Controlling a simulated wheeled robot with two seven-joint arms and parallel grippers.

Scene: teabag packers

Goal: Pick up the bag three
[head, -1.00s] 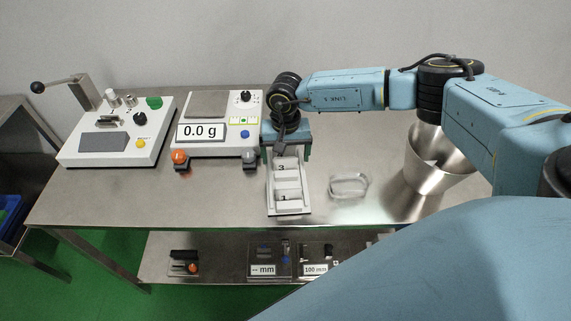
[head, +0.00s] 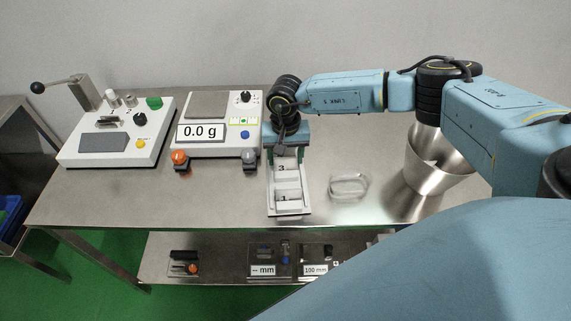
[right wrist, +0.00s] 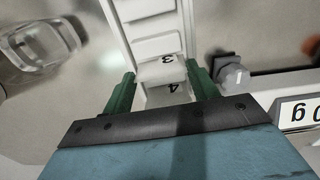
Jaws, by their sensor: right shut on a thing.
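The white tray (head: 273,209) stands on the steel table and holds small white bags in a row. Bag three (head: 289,169), marked 3, lies toward its far end. It also shows in the right wrist view (right wrist: 158,72). Bag one (head: 291,198), marked 1, is nearer the front. A bag marked 4 (right wrist: 165,93) lies just behind bag three in the wrist view, under my palm. My right gripper (right wrist: 161,73) points down over the tray with its green fingers either side of bag three, shut on it. Bag three still appears at tray level. My left gripper is out of view.
The scale (head: 217,146) reading 0.0 g and a sealing machine (head: 118,142) stand left of the tray. A clear dish (head: 349,187) and a steel bin (head: 428,175) stand to the right. The table's front left is clear.

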